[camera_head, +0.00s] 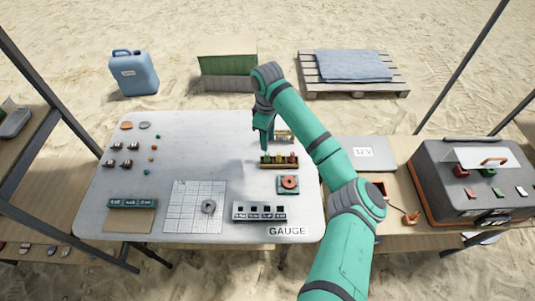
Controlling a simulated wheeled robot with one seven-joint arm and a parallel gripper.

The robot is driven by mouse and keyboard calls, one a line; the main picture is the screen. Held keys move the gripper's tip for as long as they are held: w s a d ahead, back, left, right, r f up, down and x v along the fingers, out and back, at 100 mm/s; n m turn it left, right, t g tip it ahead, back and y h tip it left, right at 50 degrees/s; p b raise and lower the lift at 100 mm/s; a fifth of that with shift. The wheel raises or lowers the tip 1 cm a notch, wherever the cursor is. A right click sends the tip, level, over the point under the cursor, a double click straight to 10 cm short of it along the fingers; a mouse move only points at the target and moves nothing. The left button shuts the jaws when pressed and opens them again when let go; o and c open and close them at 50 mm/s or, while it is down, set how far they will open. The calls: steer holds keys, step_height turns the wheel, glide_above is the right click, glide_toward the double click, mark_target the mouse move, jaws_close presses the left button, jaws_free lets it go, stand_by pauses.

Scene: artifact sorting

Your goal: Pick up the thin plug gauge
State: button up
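My green arm reaches over the white table (225,150), and my gripper (264,146) points down just behind a small wooden rack (267,166).
A second small rack (285,137) stands right beside the gripper. The table's middle is mostly clear.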

mark_target(267, 153)
step_height(267, 153, down, 4)
steer(key=shift+w+r, duration=0.15)
steer(key=shift+r, duration=0.05)
steer(key=shift+a+f, duration=0.1)
steer(key=shift+f, duration=0.2)
steer(key=f, duration=0.2)
steer(key=s+f, duration=0.1)
steer(key=f, duration=0.1)
steer(key=shift+f, duration=0.2)
steer(key=shift+w, duration=0.1)
jaws_close()
